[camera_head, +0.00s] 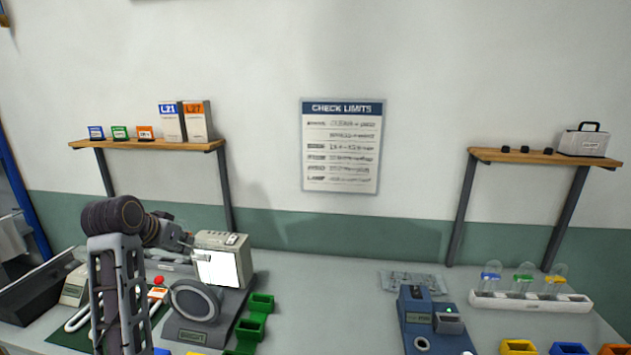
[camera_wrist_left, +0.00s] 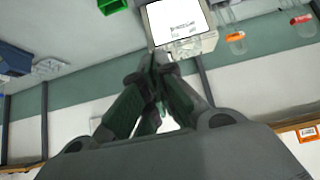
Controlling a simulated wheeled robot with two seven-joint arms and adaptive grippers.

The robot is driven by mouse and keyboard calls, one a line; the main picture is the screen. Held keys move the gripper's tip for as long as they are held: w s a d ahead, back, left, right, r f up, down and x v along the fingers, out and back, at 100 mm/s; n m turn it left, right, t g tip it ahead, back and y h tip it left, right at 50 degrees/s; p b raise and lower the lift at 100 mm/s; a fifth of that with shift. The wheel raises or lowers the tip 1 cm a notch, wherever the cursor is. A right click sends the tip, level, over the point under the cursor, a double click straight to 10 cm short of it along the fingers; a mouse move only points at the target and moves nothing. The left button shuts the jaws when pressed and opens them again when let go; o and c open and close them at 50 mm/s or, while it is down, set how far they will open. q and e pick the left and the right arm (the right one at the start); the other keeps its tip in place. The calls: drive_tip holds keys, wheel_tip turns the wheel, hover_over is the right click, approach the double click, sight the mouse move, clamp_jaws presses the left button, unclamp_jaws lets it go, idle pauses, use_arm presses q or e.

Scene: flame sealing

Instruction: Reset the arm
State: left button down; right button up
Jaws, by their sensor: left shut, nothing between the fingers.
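My left arm rises at the left of the head view. Its gripper (camera_head: 180,238) is raised above the bench beside a beige box-shaped device with a white screen (camera_head: 222,262). In the left wrist view the gripper's fingers (camera_wrist_left: 155,62) are together and hold nothing. The same device (camera_wrist_left: 182,28) shows just beyond the fingertips in that view. I cannot tell whether they touch it. My right gripper is in neither view.
A grey device with a round ring (camera_head: 195,303) and green bins (camera_head: 262,302) stand below the screen. A blue device (camera_head: 428,318) and a white rack (camera_head: 530,299) stand on the right. Wall shelves (camera_head: 146,145) (camera_head: 545,157) hold small boxes.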

use_arm(q)
drive_tip(key=s+d+f+g+y, duration=0.1)
drive_tip(key=s+d+f, duration=0.1)
drive_tip(key=s+f, duration=0.6)
drive_tip(key=s+d+f+g, duration=0.2)
drive_tip(key=s+d+f, duration=0.15)
drive_tip(key=f, duration=0.85)
drive_tip(key=s+d+f+g, duration=0.1)
drive_tip(key=s+d+f, duration=0.2)
drive_tip(key=s+f, duration=0.5)
drive_tip(key=s+d+f+g, duration=0.1)
drive_tip(key=s+d+f, duration=0.2)
drive_tip(key=s, duration=0.9)
wheel_tip(320, 180, down, 34)
drive_tip(key=s+g+b, duration=0.1)
drive_tip(key=s+g, duration=0.1)
drive_tip(key=s+a+f, duration=0.2)
drive_tip(key=s+f, duration=0.8)
drive_tip(key=s, duration=0.1)
drive_tip(key=s+a+f, duration=0.2)
drive_tip(key=s+f, duration=0.8)
drive_tip(key=s, duration=0.1)
drive_tip(key=shift+s+a+f+m+g+b, duration=0.2)
drive_tip(key=shift+a+f+m+g+b, duration=0.15)
drive_tip(key=shift+m+g+b, duration=0.1)
